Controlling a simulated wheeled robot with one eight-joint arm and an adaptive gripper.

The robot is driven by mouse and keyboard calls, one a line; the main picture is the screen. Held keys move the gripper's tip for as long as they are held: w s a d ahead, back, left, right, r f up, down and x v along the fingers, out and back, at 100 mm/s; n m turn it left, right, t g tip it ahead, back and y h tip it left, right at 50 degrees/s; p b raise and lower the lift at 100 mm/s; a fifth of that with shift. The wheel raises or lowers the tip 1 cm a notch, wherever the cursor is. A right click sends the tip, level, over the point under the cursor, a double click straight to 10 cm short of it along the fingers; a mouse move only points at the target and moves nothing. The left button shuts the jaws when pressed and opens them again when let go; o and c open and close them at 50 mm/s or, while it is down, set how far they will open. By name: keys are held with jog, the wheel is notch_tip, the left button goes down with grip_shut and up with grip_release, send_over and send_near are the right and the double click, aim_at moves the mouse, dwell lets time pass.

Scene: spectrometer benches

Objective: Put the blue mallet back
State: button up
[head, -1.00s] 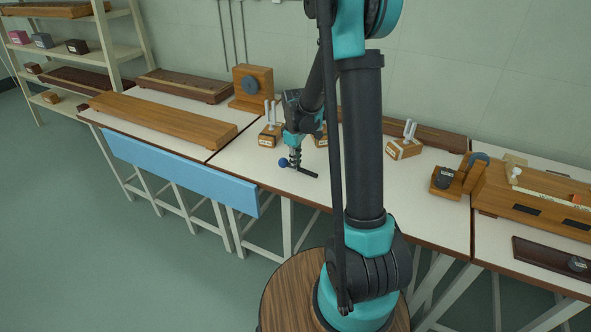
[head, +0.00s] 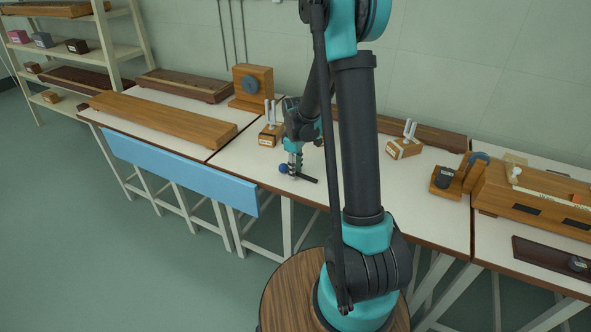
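The blue mallet (head: 284,168) has a round blue head and a thin dark handle that points right. It lies roughly level at the front part of the middle bench (head: 245,166). My gripper (head: 295,173) points down around the handle, just right of the blue head, and appears shut on it. The fingers hide part of the handle. I cannot tell whether the mallet touches the bench top or hangs just above it.
A tuning fork on a wooden box (head: 270,134) stands behind the gripper, another (head: 404,148) to the right. My arm hides part of the bench. A long wooden board (head: 165,118) lies left. A wooden stand with a dark cylinder (head: 446,178) is at right.

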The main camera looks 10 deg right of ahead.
notch_tip(320, 180, up, 12)
jog(key=s+d+f+m+t, duration=0.2)
jog(key=s+m, duration=0.3)
jog(key=s, duration=0.6)
jog(key=s+d+f+m+t, duration=0.2)
jog(key=s+m, duration=0.3)
jog(key=s, duration=0.6)
jog(key=shift+s+d+f+m, duration=0.35)
jog(key=shift+s+d+m, duration=0.05)
jog(key=shift+d, duration=0.2)
jog(key=shift+d, duration=0.1)
